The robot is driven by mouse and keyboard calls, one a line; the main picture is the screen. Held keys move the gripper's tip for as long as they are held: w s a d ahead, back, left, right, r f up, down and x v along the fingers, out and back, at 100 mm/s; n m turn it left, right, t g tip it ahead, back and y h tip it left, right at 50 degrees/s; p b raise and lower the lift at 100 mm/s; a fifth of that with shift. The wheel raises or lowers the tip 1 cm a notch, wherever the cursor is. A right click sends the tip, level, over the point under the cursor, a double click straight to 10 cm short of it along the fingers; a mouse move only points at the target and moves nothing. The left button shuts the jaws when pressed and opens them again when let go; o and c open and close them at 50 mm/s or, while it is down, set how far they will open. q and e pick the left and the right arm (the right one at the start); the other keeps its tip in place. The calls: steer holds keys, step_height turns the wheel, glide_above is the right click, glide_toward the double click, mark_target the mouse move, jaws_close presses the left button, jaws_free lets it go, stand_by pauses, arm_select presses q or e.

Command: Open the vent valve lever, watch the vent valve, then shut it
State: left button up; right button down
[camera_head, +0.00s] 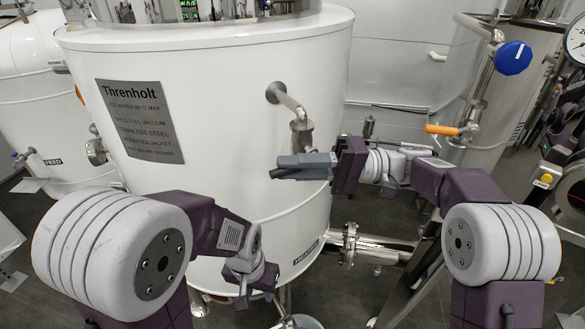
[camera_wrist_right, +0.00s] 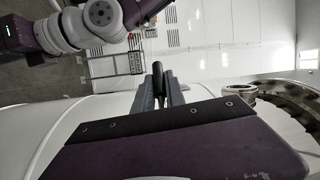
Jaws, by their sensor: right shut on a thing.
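The vent valve (camera_head: 301,138) is a metal fitting at the end of a bent pipe on the front of the white tank (camera_head: 215,85). My right gripper (camera_head: 290,167) is just below it, its grey fingers pointing left. In the right wrist view the fingers are shut on a dark, rounded lever (camera_wrist_right: 158,72) whose end stands out beyond them. The fingers hide most of the lever in the head view. My left gripper (camera_head: 284,318) is low, at the bottom edge in front of the tank, away from the valve. Its fingers are small and partly cut off.
A blue knob (camera_head: 513,58) and an orange handle (camera_head: 441,129) are on pipework at the right. A horizontal steel pipe (camera_head: 375,248) runs below the right arm. A dark nameplate (camera_head: 140,120) is on the tank. Another white tank (camera_head: 40,110) stands at the left.

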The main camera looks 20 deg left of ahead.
steer(key=shift+r, duration=0.1)
steer(key=c, duration=1.4)
jaws_free()
steer(key=shift+w+d+f+b, duration=0.2)
steer(key=shift+d+b, duration=0.1)
steer(key=shift+d, duration=0.05)
steer(key=b+v, duration=0.2)
steer(key=v, duration=0.6)
steer(key=shift+d+r+b, duration=0.1)
steer(key=shift+d+b, duration=0.1)
steer(key=shift+b, duration=0.1)
